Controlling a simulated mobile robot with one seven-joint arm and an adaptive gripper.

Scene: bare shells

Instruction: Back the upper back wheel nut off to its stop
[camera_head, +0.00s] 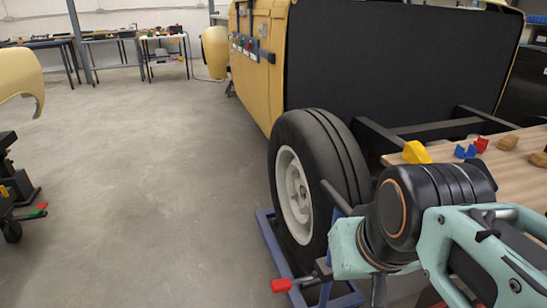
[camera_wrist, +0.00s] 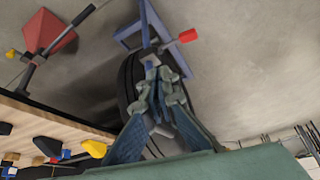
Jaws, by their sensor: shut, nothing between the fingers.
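The back wheel stands upright beside the yellow body shell, a black tyre (camera_head: 316,152) around a pale rim (camera_head: 293,195). Small dark marks show on the rim, but I cannot tell the upper nut among them. In the wrist view the tyre (camera_wrist: 126,84) is partly behind my gripper (camera_wrist: 158,76). The fingers are together and empty, pointing toward the tyre and its blue stand. I cannot tell whether they touch anything. In the head view my teal and black arm is in front of the wheel's right side, and my fingertips cannot be made out.
A blue stand (camera_head: 272,247) is under the wheel, with a red-ended handle (camera_head: 282,285) sticking out left. A wooden table (camera_head: 515,178) with small coloured pieces is at the right. The floor left of the wheel is clear. A red block (camera_wrist: 50,30) and dark bar show in the wrist view.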

